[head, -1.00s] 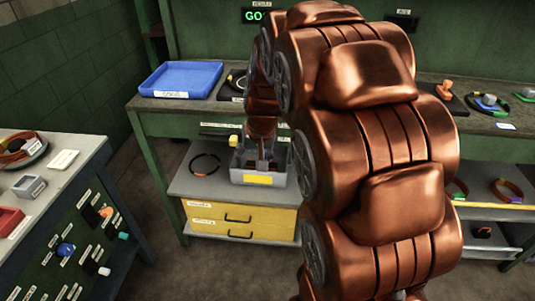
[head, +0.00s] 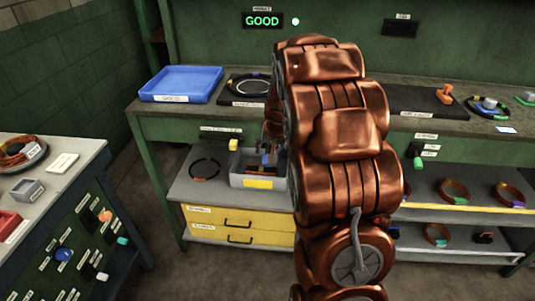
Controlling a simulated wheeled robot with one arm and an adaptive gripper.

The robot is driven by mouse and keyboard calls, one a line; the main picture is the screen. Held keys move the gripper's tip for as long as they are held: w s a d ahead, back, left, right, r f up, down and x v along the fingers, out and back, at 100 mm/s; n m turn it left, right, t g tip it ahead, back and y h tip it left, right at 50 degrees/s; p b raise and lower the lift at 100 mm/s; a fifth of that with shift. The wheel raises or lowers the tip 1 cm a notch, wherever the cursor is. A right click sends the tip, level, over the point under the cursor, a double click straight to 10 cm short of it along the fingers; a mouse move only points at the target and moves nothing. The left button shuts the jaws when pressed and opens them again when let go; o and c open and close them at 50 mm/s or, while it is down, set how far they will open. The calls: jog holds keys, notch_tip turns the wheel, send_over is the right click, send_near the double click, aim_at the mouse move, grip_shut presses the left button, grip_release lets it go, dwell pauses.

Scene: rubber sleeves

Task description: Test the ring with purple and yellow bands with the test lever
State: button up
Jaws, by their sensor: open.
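A dark ring (head: 250,84) lies on a black plate at the back left of the bench; a purple patch shows on its rim, but I cannot make out a yellow band. Part of it is behind my arm. My gripper (head: 268,157) is open and low at the grey bin (head: 243,181), below the bench; my arm hides part of it. A yellow knob (head: 235,144) and a green knob (head: 418,162) show under the bench front; I cannot tell which is the test lever. A screen (head: 262,21) reads GOOD, with a green light beside it.
A blue tray (head: 181,98) stands on the bench at left. An orange handle (head: 445,93) and another ring (head: 488,107) are at right. More rings lie on the lower shelves (head: 455,191). A side table (head: 70,150) stands at far left.

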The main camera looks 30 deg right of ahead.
aim_at(267, 152)
jog(key=shift+p+x, duration=0.3)
jog(key=shift+x, duration=1.6)
grip_shut()
